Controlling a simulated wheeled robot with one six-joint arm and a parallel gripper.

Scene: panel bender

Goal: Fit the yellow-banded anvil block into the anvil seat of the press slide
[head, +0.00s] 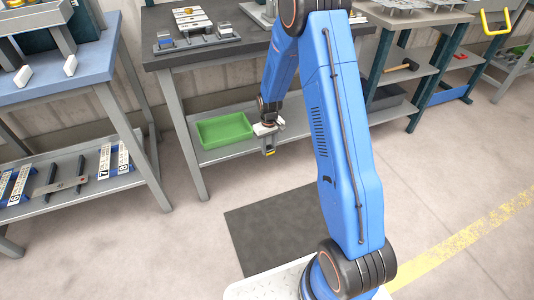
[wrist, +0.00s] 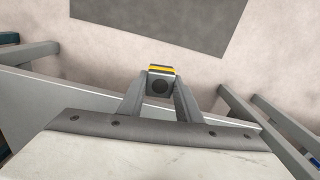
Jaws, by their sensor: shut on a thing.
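The anvil block (wrist: 160,82) is a small grey block with a yellow band and a dark round hole in the face toward the wrist camera. My gripper (wrist: 160,92) is shut on it, with one finger at each side. In the head view my gripper (head: 269,149) hangs in front of the middle bench, near its lower shelf, and the block (head: 270,152) shows small and partly hidden at its tips. I cannot make out the press slide or its anvil seat for certain in either view.
A green tray (head: 222,131) sits on the lower shelf, left of my gripper. The dark bench top (head: 215,50) above holds metal fixtures (head: 193,20). A blue-topped bench (head: 60,80) stands at left. A dark mat (head: 270,228) lies on open floor.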

